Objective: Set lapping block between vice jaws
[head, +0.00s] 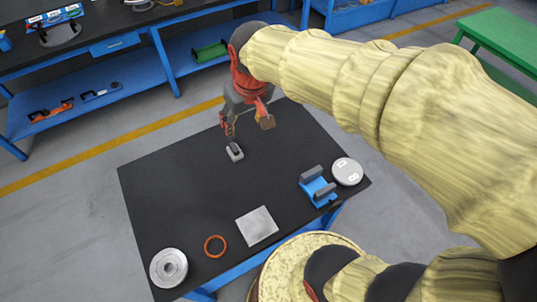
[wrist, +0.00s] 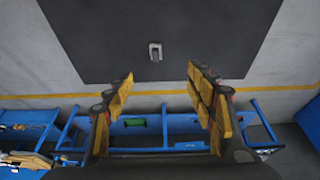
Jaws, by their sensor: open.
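A small grey block with a dark piece on top (head: 234,152), which looks like the lapping block, lies on the black table near its far edge. It also shows in the wrist view (wrist: 155,52), beyond the fingertips and roughly centred between them. My gripper (head: 247,123) is open and empty, above the far side of the table; its spread fingers also show in the wrist view (wrist: 160,74). The gripper is apart from the block. The blue vice (head: 318,189) with two grey upright jaws stands at the table's right side. The gap between its jaws looks empty.
A round pale disc (head: 347,171) stands right beside the vice. A grey square plate (head: 257,226), an orange ring (head: 214,246) and a flanged round metal part (head: 169,268) lie along the near side. The middle of the table (head: 190,185) is clear.

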